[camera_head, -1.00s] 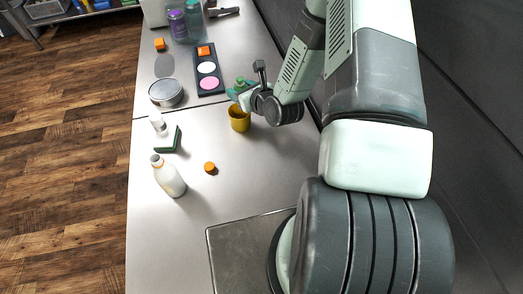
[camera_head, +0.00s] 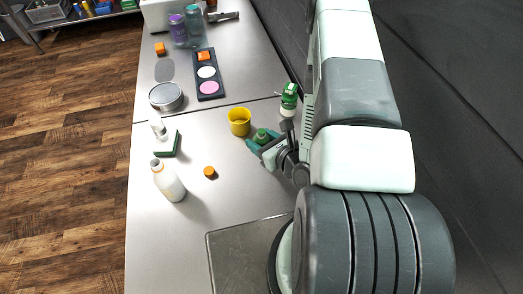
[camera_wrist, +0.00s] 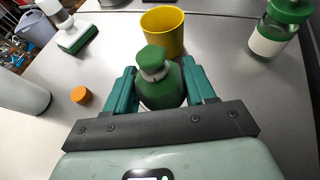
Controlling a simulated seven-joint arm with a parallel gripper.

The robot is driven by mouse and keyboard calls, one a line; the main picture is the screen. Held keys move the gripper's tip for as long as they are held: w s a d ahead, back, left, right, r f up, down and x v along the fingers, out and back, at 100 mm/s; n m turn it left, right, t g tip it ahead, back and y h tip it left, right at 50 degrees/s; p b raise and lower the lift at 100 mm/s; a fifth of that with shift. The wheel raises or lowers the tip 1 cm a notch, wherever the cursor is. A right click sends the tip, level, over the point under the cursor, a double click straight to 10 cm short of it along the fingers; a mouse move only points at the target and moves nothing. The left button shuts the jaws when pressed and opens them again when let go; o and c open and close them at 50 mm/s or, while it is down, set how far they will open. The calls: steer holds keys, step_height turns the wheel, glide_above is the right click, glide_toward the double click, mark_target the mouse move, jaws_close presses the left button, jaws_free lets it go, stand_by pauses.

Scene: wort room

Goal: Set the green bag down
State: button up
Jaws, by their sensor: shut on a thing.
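The green bag (camera_wrist: 160,88) is a small dark green sack with a pale tie around its neck and a green top. It is upright between the fingers of my gripper (camera_wrist: 162,92), which is shut on it. In the head view the bag (camera_head: 262,135) shows partly, with my gripper (camera_head: 264,143) around it, just below and right of the yellow cup (camera_head: 239,122). The bag's base is hidden by the fingers and palm, so I cannot tell whether it touches the counter.
A jar with a green lid (camera_head: 288,100) stands to the right by the wall. A dark tray (camera_head: 208,85) lies farther back. Bare counter lies around the orange cap.

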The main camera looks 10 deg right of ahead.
steer(key=shift+f, duration=2.25)
steer(key=shift+f, duration=0.15)
steer(key=o, duration=1)
steer(key=shift+o, duration=0.2)
steer(key=shift+v, duration=2.05)
